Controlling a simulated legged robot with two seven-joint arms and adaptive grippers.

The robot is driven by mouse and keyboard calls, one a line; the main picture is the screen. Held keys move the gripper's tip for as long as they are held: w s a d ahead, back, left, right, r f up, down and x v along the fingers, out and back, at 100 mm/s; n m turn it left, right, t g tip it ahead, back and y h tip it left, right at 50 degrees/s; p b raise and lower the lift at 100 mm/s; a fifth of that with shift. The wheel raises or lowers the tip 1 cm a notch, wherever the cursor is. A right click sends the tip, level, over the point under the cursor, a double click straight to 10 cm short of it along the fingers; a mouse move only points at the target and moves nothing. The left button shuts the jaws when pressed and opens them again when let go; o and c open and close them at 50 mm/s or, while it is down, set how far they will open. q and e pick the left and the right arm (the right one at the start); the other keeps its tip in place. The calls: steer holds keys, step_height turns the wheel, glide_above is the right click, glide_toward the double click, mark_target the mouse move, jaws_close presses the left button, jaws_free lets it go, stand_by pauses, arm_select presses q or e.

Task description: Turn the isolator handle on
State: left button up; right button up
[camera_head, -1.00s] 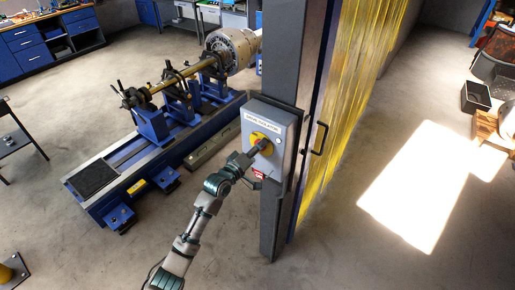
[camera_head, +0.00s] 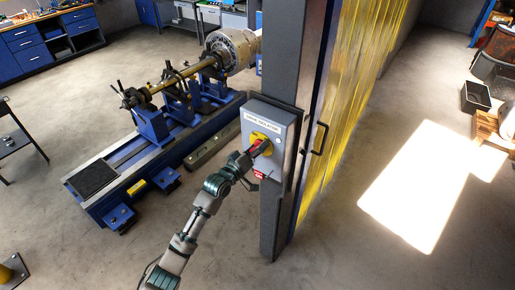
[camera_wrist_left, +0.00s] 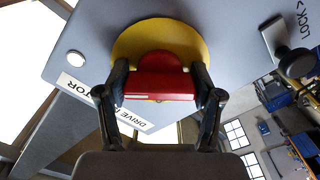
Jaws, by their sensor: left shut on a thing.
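The grey drive isolator box (camera_head: 284,121) is mounted on the dark post, and its label shows at the top. A red handle (camera_head: 259,148) sits on a round yellow plate (camera_head: 268,137) on the box's front. In the left wrist view the red handle (camera_wrist_left: 160,85) lies between both fingers, in front of the yellow plate (camera_wrist_left: 160,38). My left gripper (camera_wrist_left: 160,92) is shut on the handle, one finger at each end. In the head view my left gripper (camera_head: 247,160) reaches the handle from the lower left. My right gripper is not in view.
A red tag (camera_head: 260,174) is at the box's lower edge. The dark post (camera_head: 283,60) stands beside a yellow strip curtain (camera_head: 355,80) and a door handle (camera_head: 319,138). A blue balancing machine (camera_head: 150,150) stands behind, at left.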

arm_select(q)
steer(key=o, duration=1.1)
steer(key=shift+f, duration=0.5)
steer(key=shift+c, duration=0.2)
steer(key=shift+o, duration=0.5)
steer(key=shift+r, duration=0.2)
steer(key=v, duration=1.2)
steer(key=shift+w+d, duration=0.1)
